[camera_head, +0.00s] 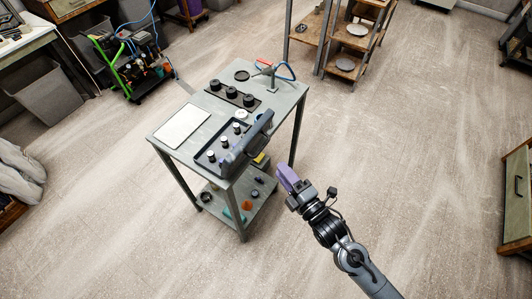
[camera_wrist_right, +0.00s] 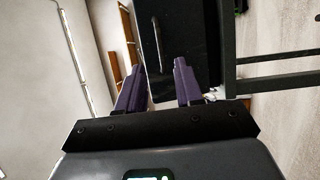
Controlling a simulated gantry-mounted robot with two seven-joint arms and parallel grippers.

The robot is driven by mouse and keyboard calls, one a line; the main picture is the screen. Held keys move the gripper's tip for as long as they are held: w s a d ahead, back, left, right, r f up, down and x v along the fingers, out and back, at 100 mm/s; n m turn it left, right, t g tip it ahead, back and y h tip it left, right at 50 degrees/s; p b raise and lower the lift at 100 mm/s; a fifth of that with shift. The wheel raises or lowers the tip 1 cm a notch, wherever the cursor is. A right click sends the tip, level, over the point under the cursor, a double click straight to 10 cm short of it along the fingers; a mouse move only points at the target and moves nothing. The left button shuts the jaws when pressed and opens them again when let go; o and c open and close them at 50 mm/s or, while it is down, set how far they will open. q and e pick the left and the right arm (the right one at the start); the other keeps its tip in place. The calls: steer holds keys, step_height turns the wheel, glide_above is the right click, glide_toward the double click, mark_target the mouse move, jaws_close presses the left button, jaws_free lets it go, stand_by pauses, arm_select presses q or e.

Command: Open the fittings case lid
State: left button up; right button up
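The fittings case (camera_head: 205,160) is a dark shallow tray on the cart top, with several pale fittings visible inside. Its dark lid (camera_head: 247,140) stands raised along the case's right side, with a handle on its outer face. My right gripper (camera_head: 286,176), with purple fingers, is to the right of the cart, apart from the lid. In the right wrist view the gripper (camera_wrist_right: 158,78) has its fingers spread with nothing between them; the dark lid (camera_wrist_right: 185,40) shows beyond the fingertips. My left gripper is out of view.
The grey cart (camera_head: 165,150) also carries a pale flat panel (camera_head: 183,126), a dark block with knobs (camera_head: 232,95) and a stand with a blue hose (camera_head: 284,70). Its lower shelf holds small parts. Floor right of the cart is clear.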

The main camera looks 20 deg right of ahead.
steer(key=b+x, duration=0.1)
steer(key=x, duration=0.8)
steer(key=shift+w, duration=0.2)
steer(key=shift+a, duration=0.1)
jaws_close()
stand_by(1.1)
